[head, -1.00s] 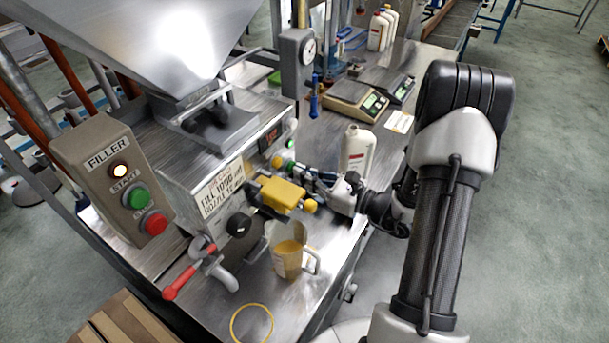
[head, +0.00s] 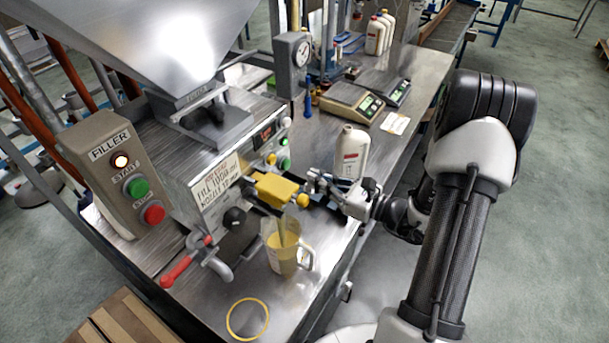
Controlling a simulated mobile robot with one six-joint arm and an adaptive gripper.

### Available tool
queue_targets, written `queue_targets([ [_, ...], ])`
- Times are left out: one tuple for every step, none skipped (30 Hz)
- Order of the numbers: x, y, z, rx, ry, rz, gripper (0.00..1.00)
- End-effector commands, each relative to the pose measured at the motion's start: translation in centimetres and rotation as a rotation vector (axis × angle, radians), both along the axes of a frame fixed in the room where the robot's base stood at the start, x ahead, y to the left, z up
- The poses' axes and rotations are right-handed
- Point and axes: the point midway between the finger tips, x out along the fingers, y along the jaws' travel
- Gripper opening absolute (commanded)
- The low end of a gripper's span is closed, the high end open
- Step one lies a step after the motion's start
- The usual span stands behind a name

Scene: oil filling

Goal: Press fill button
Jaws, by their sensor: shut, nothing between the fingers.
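The filler machine (head: 205,160) stands at the middle left with a labelled front. Its front panel carries a small yellow button (head: 271,159) and green buttons (head: 284,163) at the right, above a yellow block (head: 276,189). My gripper (head: 314,180) is shut and empty, just right of the panel and apart from the green buttons. A clear jug (head: 285,255) with yellow contents stands below the yellow block. A yellowish streak shows at its mouth; I cannot tell whether it is flowing liquid.
A grey FILLER box (head: 127,172) has a green START button (head: 137,186) and a red STOP button (head: 153,213). A white bottle (head: 352,152) stands close behind my gripper. Scales (head: 351,103) sit farther back. A yellow ring (head: 247,319) lies at the front.

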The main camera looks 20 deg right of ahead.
Motion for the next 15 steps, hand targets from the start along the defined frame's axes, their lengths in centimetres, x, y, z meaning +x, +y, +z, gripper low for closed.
queue_targets([
  [-1.0,-0.9,0.2,0.000,0.001,-0.007,0.00],
  [-1.6,-1.3,0.2,0.000,0.001,-0.005,0.00],
  [-2.3,-1.7,0.2,0.001,0.002,-0.005,0.00],
  [-2.8,-2.1,0.2,0.001,0.002,-0.005,0.00],
  [-3.3,-2.4,0.2,0.001,0.002,-0.004,0.00],
  [-3.9,-2.8,0.2,0.001,0.002,-0.005,0.00],
  [-4.3,-3.0,0.3,0.001,0.002,-0.003,0.00],
  [-4.6,-3.3,0.3,0.000,0.001,-0.004,0.00],
  [-5.0,-3.5,0.2,0.000,0.001,-0.002,0.00],
  [-5.2,-3.6,0.2,0.000,0.001,-0.002,0.00],
  [-5.4,-3.8,0.2,0.000,0.001,-0.002,0.00],
  [-5.7,-3.9,0.2,0.000,0.001,-0.001,0.00],
  [-5.8,-3.9,0.2,-0.001,0.001,0.000,0.00],
  [-5.9,-4.0,0.2,-0.001,0.001,0.001,0.00],
  [-6.0,-4.0,0.2,-0.001,0.001,0.001,0.00],
])
